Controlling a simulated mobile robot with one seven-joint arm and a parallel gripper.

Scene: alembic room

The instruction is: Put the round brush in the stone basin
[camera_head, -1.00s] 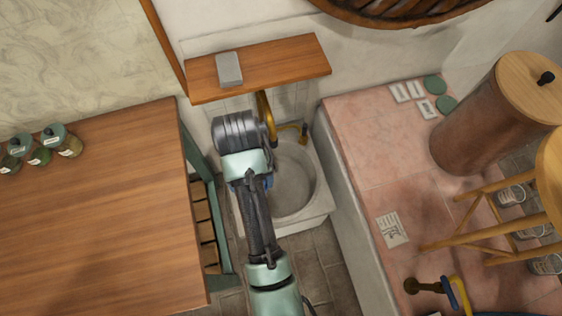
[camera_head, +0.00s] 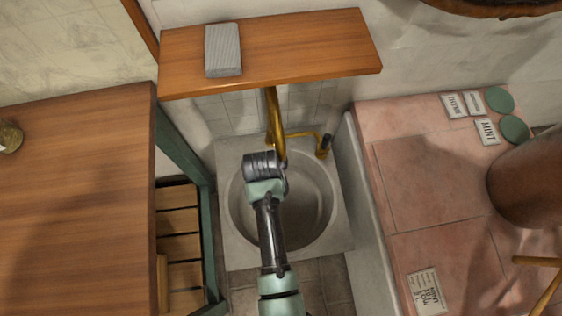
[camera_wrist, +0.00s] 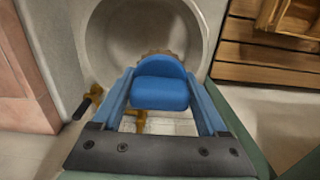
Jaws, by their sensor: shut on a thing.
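The stone basin (camera_head: 328,215) is a pale square block with a round bowl, on the floor below a wooden shelf. Its rim also shows in the wrist view (camera_wrist: 205,20). My gripper (camera_wrist: 160,92) has blue fingers and is shut on the round brush (camera_wrist: 158,54). Only a tan, scalloped edge of the brush shows beyond the blue finger pads; the rest is hidden. In the head view my wrist is above the bowl's left and back part, and it hides the fingers and the brush. In the wrist view the brush edge lies against the bowl; its height is unclear.
A brass tap (camera_head: 273,120) rises behind the basin, close to my wrist. The wooden shelf (camera_head: 300,50) with a grey block (camera_head: 222,50) overhangs the back. A wooden table (camera_head: 75,200) stands left, a pink tiled ledge (camera_head: 430,180) right. The bowl's right side looks clear.

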